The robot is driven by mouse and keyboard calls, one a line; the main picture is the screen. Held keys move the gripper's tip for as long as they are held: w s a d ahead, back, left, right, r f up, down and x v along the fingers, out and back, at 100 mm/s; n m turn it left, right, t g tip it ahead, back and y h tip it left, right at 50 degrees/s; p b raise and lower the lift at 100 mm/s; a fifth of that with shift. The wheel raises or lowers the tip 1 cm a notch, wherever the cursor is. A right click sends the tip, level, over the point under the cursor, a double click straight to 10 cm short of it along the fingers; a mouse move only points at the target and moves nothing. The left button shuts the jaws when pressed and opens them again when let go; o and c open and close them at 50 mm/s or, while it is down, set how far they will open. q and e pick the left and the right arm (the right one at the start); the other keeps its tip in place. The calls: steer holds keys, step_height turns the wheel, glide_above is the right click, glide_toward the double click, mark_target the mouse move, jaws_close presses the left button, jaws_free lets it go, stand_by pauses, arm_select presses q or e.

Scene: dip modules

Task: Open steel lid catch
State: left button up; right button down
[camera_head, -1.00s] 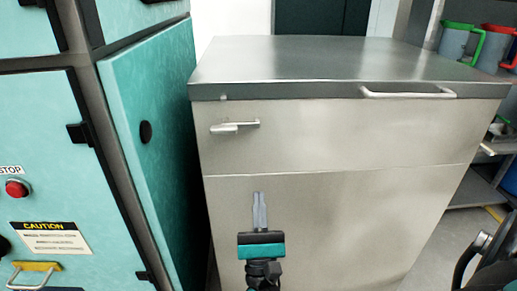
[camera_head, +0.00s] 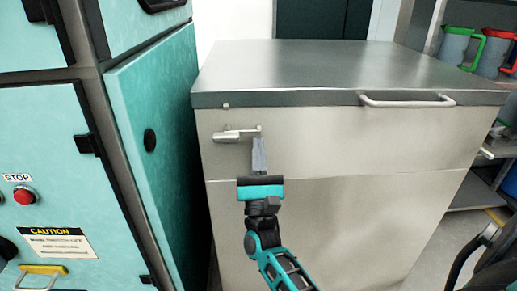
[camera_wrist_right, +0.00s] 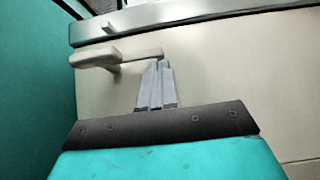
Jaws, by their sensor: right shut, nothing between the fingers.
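The steel lid catch (camera_head: 236,133) is a small pale lever on the front of a steel chest (camera_head: 340,150), near its upper left corner below the lid (camera_head: 350,65). The lever lies about level, with its free end to the right. It also shows in the right wrist view (camera_wrist_right: 100,58). My right gripper (camera_head: 258,142) is shut and empty, with its fingertips at the lever's right end; in the right wrist view the fingertips (camera_wrist_right: 158,66) are just below that end. I cannot tell whether they touch it. The lid is down. My left gripper is not in view.
A teal cabinet (camera_head: 150,110) stands close on the left, with a red stop button (camera_head: 23,195) and a caution label. The lid has a bar handle (camera_head: 408,102) at its front right. Jugs (camera_head: 455,45) stand on a shelf at right.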

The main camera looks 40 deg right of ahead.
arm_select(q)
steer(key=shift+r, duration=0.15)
arm_select(e)
steer(key=shift+r+n, duration=0.1)
steer(key=shift+n, duration=0.2)
steer(key=n+y, duration=0.1)
steer(key=r+n+t+y+p, duration=0.1)
steer(key=y, duration=0.1)
steer(key=shift+s+d+n+t, duration=0.2)
steer(key=shift+n+t, duration=0.1)
steer(key=shift+n, duration=0.1)
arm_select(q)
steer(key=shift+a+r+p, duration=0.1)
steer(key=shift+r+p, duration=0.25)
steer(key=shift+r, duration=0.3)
arm_select(e)
steer(key=shift+d+r+n+t+y, duration=0.1)
steer(key=shift+n+t+y, duration=0.3)
steer(key=shift+n+y, duration=0.75)
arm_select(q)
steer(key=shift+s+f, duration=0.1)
